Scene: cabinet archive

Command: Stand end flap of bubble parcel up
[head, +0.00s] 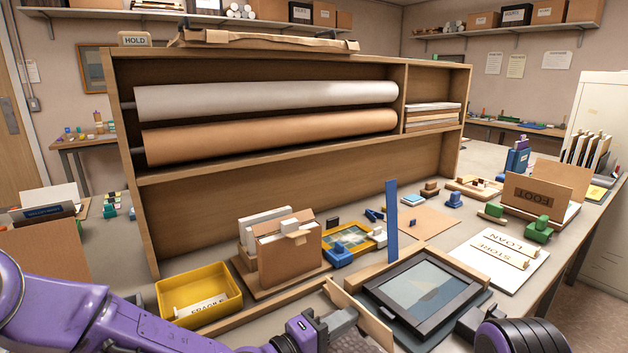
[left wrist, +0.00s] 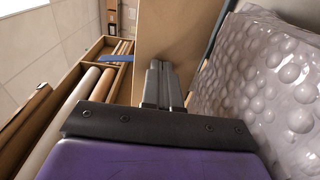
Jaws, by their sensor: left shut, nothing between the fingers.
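A black-framed picture (head: 422,290) lies flat on a dark sheet at the front of the bench. Tan card flaps stand around it: one along its far side (head: 405,264), and an end flap (head: 357,314) at its left, raised and tilted. My left gripper (head: 345,318) is shut and empty, with its fingertips close against that left flap; touching cannot be told. In the left wrist view the shut fingers (left wrist: 163,82) point at a tan panel (left wrist: 185,35), with clear bubble wrap (left wrist: 270,75) close on the right. My right gripper (head: 468,322) is at the parcel's right edge, partly hidden by my arm.
A blue strip (head: 391,222) stands upright behind the parcel. A yellow bin (head: 200,294) and a card file box (head: 288,252) are at left. White boards (head: 498,255) lie at right. A wooden shelf with paper rolls (head: 270,100) stands behind.

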